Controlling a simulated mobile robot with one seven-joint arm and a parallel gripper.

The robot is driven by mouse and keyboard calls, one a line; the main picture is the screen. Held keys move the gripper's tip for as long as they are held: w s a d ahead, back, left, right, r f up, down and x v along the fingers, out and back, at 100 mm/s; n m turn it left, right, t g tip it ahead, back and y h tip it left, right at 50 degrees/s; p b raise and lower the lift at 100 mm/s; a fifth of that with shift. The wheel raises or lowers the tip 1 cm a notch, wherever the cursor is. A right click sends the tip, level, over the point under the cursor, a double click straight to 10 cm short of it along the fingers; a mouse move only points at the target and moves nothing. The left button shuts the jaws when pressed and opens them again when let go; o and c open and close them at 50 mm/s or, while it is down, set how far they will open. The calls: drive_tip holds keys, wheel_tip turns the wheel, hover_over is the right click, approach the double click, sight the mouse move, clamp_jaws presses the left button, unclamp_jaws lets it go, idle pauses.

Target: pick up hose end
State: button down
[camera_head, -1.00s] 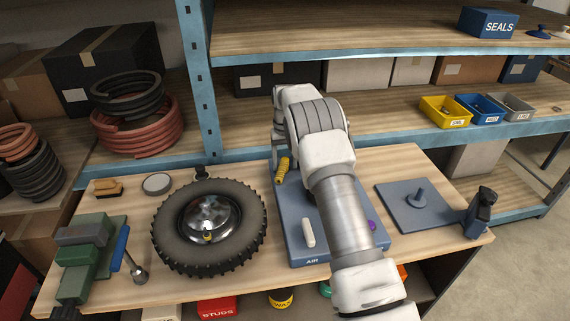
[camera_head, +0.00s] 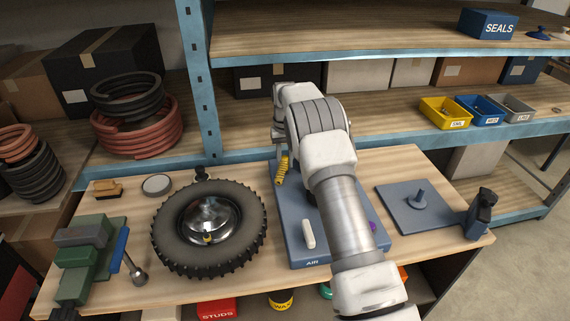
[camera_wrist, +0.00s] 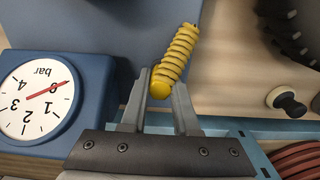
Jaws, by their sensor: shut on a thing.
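The hose end is a yellow coiled piece (camera_wrist: 177,57), seen in the wrist view between my fingers; it also shows in the head view (camera_head: 281,170) over the left edge of the blue AIR board (camera_head: 312,262). My gripper (camera_wrist: 161,85) is shut on the near end of the yellow coil. In the head view my arm hides most of my gripper and much of the board. A blue box with a round pressure gauge (camera_wrist: 34,97) sits left of my gripper in the wrist view.
A black tyre (camera_head: 165,232) with a metal hub lies left of the board. A black knob-topped part (camera_wrist: 289,102) stands near the tyre. A grey plate with a peg (camera_head: 400,212) lies to the right. Blue shelf uprights (camera_head: 200,80) rise behind the bench.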

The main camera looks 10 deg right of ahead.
drive_tip(key=r, duration=0.2)
drive_tip(key=d+r+b, duration=0.1)
drive_tip(key=shift+s+r, duration=0.2)
drive_tip(key=shift+r, duration=0.15)
drive_tip(key=s+d+r+b, duration=0.2)
drive_tip(key=s+d+r, duration=0.4)
drive_tip(key=d, duration=0.2)
drive_tip(key=shift+d+r, duration=0.2)
drive_tip(key=shift+d, duration=0.2)
